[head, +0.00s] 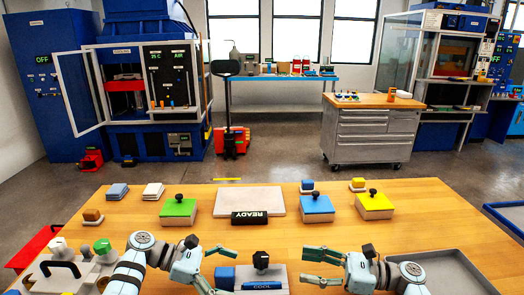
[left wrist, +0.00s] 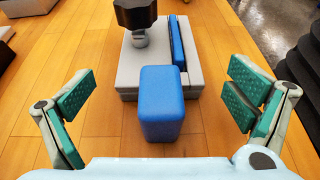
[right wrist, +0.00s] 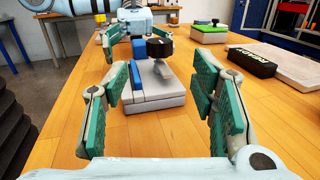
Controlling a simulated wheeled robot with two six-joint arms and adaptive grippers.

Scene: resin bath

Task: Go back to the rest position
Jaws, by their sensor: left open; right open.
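My left gripper (head: 222,269) is open and empty, just left of a grey block with a black knob (head: 261,260) and a blue label reading COOL. A small blue block (left wrist: 161,103) stands beside the grey block (left wrist: 128,75). In the left wrist view, it lies ahead between my open fingers, with free space on both sides. My right gripper (head: 312,267) is open and empty on the other side of the grey block, which also shows ahead of its fingers in the right wrist view (right wrist: 165,103). Neither gripper touches the blocks as far as I can see.
The wooden table (head: 150,228) holds a green-topped box (head: 179,211), a blue-topped box (head: 317,208), a yellow-topped box (head: 374,204), a grey plate (head: 250,196) and a black READY sign (head: 250,217). A grey tray (head: 450,268) lies at the right.

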